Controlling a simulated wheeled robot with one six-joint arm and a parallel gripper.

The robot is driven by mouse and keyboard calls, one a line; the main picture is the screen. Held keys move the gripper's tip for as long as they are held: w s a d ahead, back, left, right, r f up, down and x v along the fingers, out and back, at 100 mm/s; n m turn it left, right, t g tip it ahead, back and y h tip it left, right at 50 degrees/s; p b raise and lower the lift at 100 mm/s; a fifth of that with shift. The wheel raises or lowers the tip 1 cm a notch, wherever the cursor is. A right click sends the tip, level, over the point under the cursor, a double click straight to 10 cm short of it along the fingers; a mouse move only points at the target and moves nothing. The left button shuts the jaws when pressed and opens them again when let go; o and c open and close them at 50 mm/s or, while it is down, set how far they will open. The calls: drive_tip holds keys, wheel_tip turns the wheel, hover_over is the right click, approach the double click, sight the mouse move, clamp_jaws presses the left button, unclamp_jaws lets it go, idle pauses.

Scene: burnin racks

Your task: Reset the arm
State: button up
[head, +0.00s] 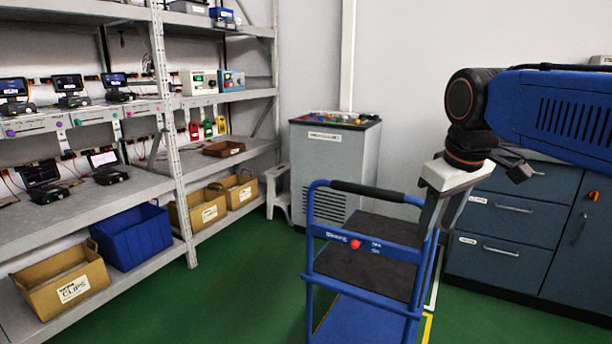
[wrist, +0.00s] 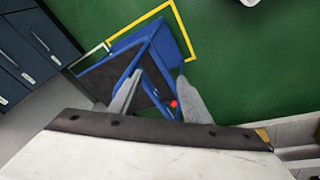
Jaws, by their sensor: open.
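My gripper (head: 430,240) hangs from my blue arm at the right of the head view, pointing down, with its fingers apart and nothing between them. In the wrist view its two grey fingers (wrist: 152,98) show spread, with the blue cart below and beyond them. The gripper appears in front of the cart's right side in the head view; I cannot tell the exact gap.
Metal racks (head: 140,190) with devices and bins fill the left. Dark drawers (head: 500,250) stand right. A grey cabinet (head: 330,165) is behind. Floor front-left is clear.

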drive_tip(key=s+d+f+m, duration=0.1)
drive_tip(key=s+f+m, duration=0.1)
drive_tip(key=s+f, duration=0.5)
drive_tip(key=s+d+f+m+t, duration=0.1)
drive_tip(key=s+d+f+m, duration=0.1)
drive_tip(key=s+f, duration=0.5)
wheel_tip(320, 180, down, 5)
drive_tip(key=shift+s+d+f+m, duration=0.1)
drive_tip(key=shift+s+d+m, duration=0.15)
drive_tip(key=shift+m, duration=0.25)
